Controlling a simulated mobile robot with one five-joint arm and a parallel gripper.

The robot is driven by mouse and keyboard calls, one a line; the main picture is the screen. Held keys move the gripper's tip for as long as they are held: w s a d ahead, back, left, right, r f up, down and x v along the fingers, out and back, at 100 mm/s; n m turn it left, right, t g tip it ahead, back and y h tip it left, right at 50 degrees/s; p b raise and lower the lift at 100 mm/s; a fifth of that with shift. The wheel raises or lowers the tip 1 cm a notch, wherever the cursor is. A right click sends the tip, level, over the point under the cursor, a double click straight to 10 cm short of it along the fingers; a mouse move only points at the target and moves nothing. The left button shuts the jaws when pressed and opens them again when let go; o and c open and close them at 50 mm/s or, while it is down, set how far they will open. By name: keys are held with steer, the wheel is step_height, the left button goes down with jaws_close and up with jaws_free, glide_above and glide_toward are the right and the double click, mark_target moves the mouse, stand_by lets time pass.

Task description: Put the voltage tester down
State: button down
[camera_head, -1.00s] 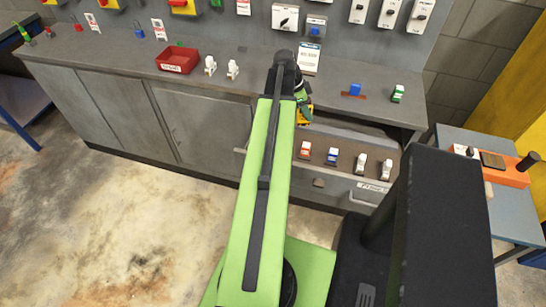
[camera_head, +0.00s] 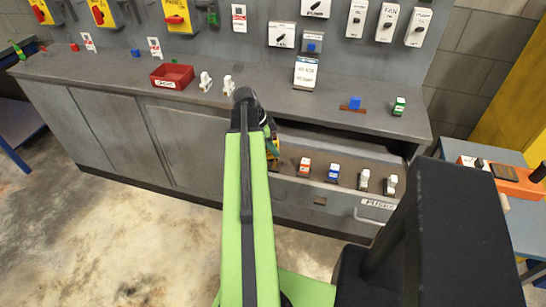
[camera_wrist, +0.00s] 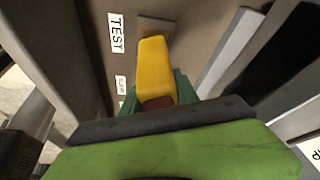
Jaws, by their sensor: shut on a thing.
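The voltage tester (camera_wrist: 154,62) is a yellow body with a dark red part near my gripper. My gripper (camera_wrist: 155,98), with green fingers, is shut on it in the wrist view. The tester points away over a brown surface beside a white label reading TEST (camera_wrist: 117,32). I cannot tell whether it touches that surface. In the head view my gripper (camera_head: 271,138) is at the left end of the open drawer (camera_head: 320,201).
The drawer holds a red-and-white piece (camera_head: 305,167), a blue-and-white piece (camera_head: 333,173) and white pieces (camera_head: 364,180) to the right. On the counter (camera_head: 130,66) stand a red bin (camera_head: 172,76), a sign (camera_head: 305,73), a blue block (camera_head: 354,103) and a green block (camera_head: 399,106).

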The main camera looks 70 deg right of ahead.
steer(key=shift+f+b, duration=0.85)
steer(key=shift+f, duration=0.7)
steer(key=c, duration=0.9)
jaws_free()
steer(key=shift+r, duration=0.1)
steer(key=shift+r, duration=0.1)
steer(key=shift+r+p, duration=0.25)
steer(key=shift+p, duration=0.2)
steer(key=p+v, duration=1)
steer(key=v, duration=0.1)
steer(key=shift+w+r+p, duration=0.2)
steer(key=shift+r+p, duration=0.05)
steer(key=shift+p, duration=0.1)
steer(key=shift+a, duration=0.1)
